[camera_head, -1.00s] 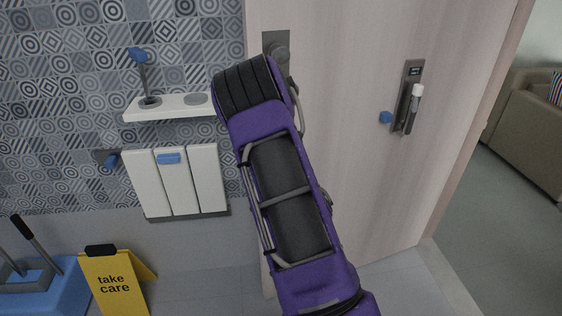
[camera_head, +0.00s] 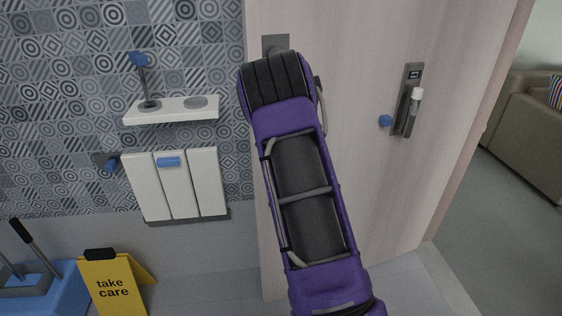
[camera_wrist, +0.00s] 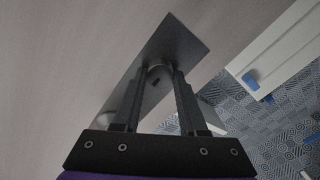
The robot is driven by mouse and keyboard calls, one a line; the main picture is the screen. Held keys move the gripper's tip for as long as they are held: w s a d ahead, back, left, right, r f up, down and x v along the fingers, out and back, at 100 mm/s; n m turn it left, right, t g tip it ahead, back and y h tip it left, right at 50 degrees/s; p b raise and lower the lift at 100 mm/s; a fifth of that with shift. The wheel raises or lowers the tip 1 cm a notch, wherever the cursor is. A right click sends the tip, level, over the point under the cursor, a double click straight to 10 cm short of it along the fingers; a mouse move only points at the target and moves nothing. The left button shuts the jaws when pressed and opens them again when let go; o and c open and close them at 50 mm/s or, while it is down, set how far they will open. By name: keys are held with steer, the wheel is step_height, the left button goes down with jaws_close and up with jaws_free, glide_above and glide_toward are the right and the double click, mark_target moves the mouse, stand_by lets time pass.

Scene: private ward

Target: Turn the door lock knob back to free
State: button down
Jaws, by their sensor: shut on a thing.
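The lock's dark plate (camera_head: 275,43) shows at the top left of the door in the head view, just above my purple and black arm. The arm hides the knob there. In the wrist view the grey plate (camera_wrist: 181,40) lies slanted on the door. The round grey lock knob (camera_wrist: 156,68) sits on it, between the tips of my gripper (camera_wrist: 160,73). The fingers are shut on the knob from both sides. A small dark mark shows below it. Which way the knob points is hard to tell.
The pale door (camera_head: 370,170) has a handle with a lit display (camera_head: 410,95) and a blue knob (camera_head: 385,120) on its right. At left are a white shelf (camera_head: 172,108), white wall panels (camera_head: 180,205) and a yellow sign (camera_head: 110,285).

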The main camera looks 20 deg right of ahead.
steer(key=shift+c, duration=2.2)
jaws_free()
steer(key=shift+s, duration=0.1)
steer(key=s+a+p, duration=0.1)
steer(key=s+p, duration=0.6)
steer(key=s, duration=1)
steer(key=shift+a, duration=0.25)
steer(key=shift+s, duration=0.1)
